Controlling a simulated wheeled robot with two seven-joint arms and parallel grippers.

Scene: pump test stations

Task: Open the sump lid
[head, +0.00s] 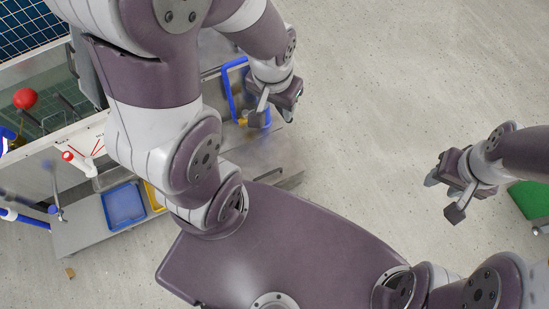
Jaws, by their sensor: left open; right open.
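My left gripper (273,108) is open at the upper middle, above the right end of the grey metal bench. A blue bar-shaped handle (228,90) stands just left of it; I cannot tell whether they touch. A blue part and a small yellow part show under the fingers, partly hidden. My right gripper (448,197) is open and empty over bare floor at the right. No sump lid can be made out for certain; my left arm hides much of the bench. A tank (45,125) with greenish contents and a red ball (25,98) is at the left.
A blue tray (124,206) sits on the bench front, with a yellow edge (153,195) beside it. A white pipe with a red end (75,160) and a dark grid panel (25,28) are at the left. A green object (530,198) is far right. The middle floor is clear.

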